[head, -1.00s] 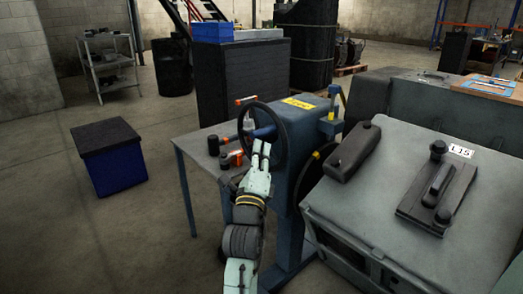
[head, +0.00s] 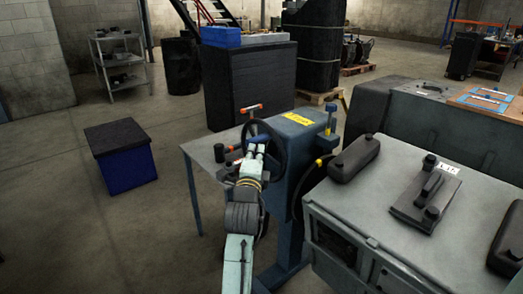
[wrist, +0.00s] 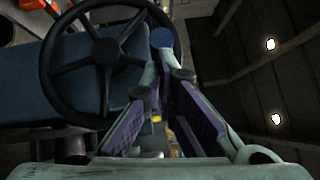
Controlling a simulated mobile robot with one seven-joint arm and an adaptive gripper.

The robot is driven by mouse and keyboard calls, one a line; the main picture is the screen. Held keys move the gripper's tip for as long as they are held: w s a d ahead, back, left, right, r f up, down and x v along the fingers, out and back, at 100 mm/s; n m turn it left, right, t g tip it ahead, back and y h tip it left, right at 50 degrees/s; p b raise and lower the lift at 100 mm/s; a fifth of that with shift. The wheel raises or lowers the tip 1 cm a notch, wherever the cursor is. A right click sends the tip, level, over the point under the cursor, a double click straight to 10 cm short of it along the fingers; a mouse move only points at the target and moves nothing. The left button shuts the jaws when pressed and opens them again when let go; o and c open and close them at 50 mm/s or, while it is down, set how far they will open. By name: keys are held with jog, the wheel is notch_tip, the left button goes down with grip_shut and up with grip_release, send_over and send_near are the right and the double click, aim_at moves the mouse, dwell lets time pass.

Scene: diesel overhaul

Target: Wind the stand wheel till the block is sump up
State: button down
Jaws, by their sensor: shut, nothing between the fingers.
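The stand wheel (head: 282,157), a dark spoked handwheel, sits on the near left side of the blue stand (head: 301,139). In the wrist view the wheel (wrist: 46,70) fills the upper left, and its round blue knob (wrist: 162,38) stands at the right of the rim. My gripper (head: 258,150) is at the wheel; in the wrist view its fingertips (wrist: 168,74) are just short of the knob, with nothing between them. A large grey-green body (head: 345,205), possibly the block, lies right of the stand. I cannot tell which way its sump faces.
A small table (head: 203,158) with tools stands behind the wheel. A blue box with a black lid (head: 127,172) is on the floor at left. A dark cabinet (head: 240,85) stands behind. The floor at front left is clear.

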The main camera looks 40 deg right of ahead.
aim_at(249, 141)
jog(key=shift+w+a+r, duration=0.15)
jog(key=shift+w+r, duration=0.35)
jog(key=shift+w, duration=0.2)
jog(key=shift+w+r+b, duration=0.4)
jog(key=shift+w+r, duration=0.2)
jog(key=shift+w, duration=0.25)
